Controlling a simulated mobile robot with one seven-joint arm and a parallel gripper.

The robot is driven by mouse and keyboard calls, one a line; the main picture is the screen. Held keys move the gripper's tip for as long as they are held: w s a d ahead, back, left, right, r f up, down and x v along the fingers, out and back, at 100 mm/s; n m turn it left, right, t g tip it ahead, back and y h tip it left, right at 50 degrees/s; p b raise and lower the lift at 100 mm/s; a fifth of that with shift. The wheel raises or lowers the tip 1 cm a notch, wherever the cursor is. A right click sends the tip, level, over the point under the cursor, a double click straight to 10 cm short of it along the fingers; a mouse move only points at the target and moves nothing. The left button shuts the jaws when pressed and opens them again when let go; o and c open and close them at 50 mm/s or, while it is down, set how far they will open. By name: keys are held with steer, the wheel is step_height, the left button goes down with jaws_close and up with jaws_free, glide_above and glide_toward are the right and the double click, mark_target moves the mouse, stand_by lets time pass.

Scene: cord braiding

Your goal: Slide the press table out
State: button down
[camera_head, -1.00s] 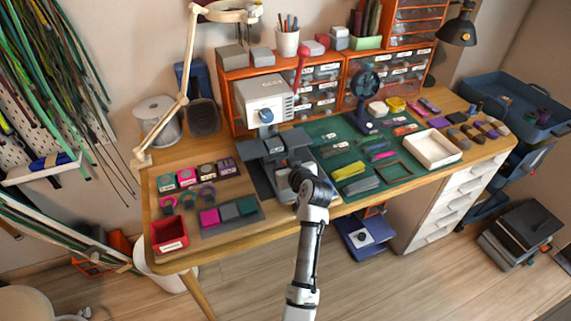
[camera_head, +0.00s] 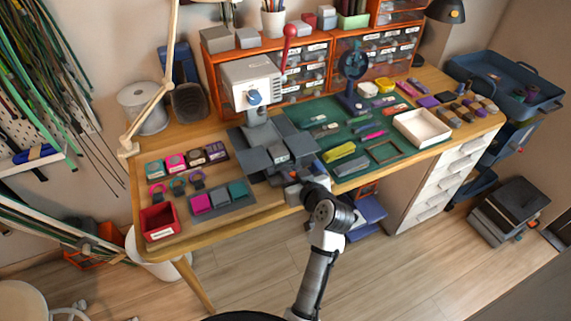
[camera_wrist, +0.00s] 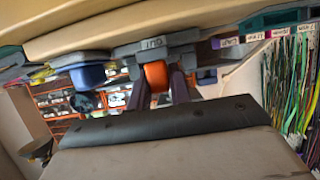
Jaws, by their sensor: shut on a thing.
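My gripper (camera_head: 300,184) is at the table's front, partly hidden by my wrist. In the wrist view, my gripper's two dark fingers (camera_wrist: 160,84) are shut on an orange handle (camera_wrist: 156,75) from both sides. An upside-down label (camera_wrist: 153,43) on a grey block above the handle seems to read OUT.
A red bin (camera_head: 160,222) and a swatch tray (camera_head: 222,202) lie left of the press. A green mat (camera_head: 345,133) with strips and a white tray (camera_head: 421,128) lie to its right. Floor in front of the desk is clear.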

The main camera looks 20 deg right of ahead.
steer(key=shift+s, duration=0.4)
steer(key=c, duration=1.3)
jaws_free()
steer(key=b+v, duration=0.2)
steer(key=v, duration=1.2)
steer(key=shift+w, duration=0.1)
